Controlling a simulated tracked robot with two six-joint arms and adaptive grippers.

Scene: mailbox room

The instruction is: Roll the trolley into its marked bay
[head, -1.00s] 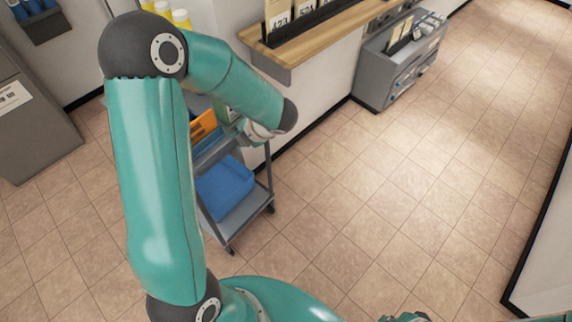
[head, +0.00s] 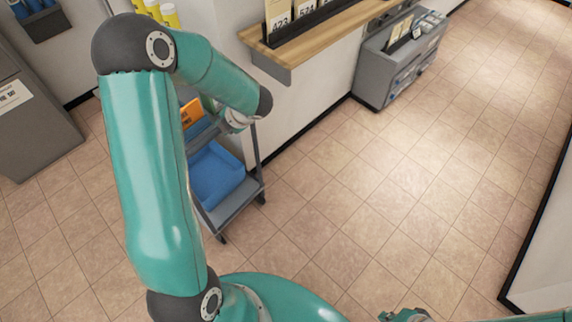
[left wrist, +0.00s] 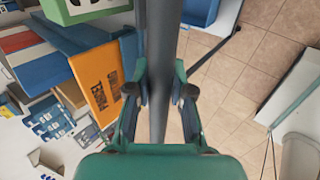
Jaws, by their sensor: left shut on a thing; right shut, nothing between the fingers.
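The trolley (head: 238,205) is a grey frame on small wheels, standing left of the counter. My left arm hides much of its top. My left gripper (left wrist: 160,92) is shut on the trolley's grey bar (left wrist: 161,50), which runs between its fingers in the left wrist view. In the head view the left gripper is mostly hidden behind its own wrist. My right gripper (head: 405,315) is shut and empty at the bottom edge. I cannot see the marked bay.
A blue bin (head: 215,173) rides on the lower shelf; an orange item (head: 192,112) is above it. The wooden counter (head: 330,32) and a grey cabinet (head: 372,78) stand to the right. A grey unit (head: 35,125) stands left. The tiled floor (head: 400,190) at right is clear.

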